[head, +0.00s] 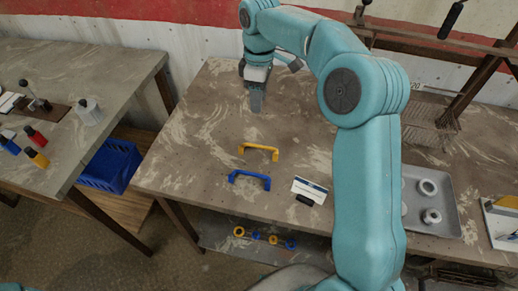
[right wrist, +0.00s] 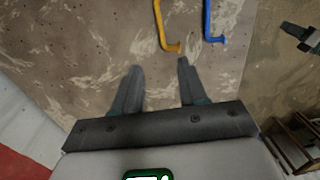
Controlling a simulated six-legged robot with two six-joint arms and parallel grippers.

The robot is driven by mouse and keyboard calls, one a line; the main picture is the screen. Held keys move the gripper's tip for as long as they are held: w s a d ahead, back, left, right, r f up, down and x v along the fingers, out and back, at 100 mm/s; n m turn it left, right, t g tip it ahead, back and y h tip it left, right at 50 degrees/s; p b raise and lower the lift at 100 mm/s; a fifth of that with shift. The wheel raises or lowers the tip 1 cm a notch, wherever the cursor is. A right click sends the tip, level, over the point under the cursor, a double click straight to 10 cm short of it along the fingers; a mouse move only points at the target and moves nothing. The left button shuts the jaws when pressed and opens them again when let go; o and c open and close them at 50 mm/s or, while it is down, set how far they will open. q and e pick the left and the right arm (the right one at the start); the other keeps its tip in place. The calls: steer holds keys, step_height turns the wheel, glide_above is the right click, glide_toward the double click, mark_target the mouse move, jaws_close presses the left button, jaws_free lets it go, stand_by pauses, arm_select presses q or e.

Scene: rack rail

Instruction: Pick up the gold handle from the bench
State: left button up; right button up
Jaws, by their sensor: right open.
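The gold handle (head: 259,151) is a yellow bow-shaped pull on the middle of the bench top (head: 205,125). It lies just beyond a similar blue handle (head: 249,178). My right gripper (head: 257,104) hangs over the far part of the bench, beyond the gold handle and apart from it. In the right wrist view its two grey fingers (right wrist: 158,65) are spread with nothing between them. There the gold handle (right wrist: 161,30) shows past the fingertips, cut by the top edge, with the blue handle (right wrist: 208,28) to its right.
A white card (head: 309,190) with a dark piece lies right of the blue handle. A second bench (head: 95,75) stands left across a gap, with a blue bin (head: 109,168) below.

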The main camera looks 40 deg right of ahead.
glide_above(257, 145)
steer(key=f, duration=1)
steer(key=shift+d, duration=0.2)
steer(key=shift+a+f, duration=0.1)
steer(key=shift+f, duration=0.2)
steer(key=shift+s+a+f, duration=0.1)
steer(key=shift+a, duration=0.05)
step_height(257, 145, down, 5)
steer(key=shift+f+p, duration=0.15)
steer(key=shift+p, duration=0.4)
jaws_close()
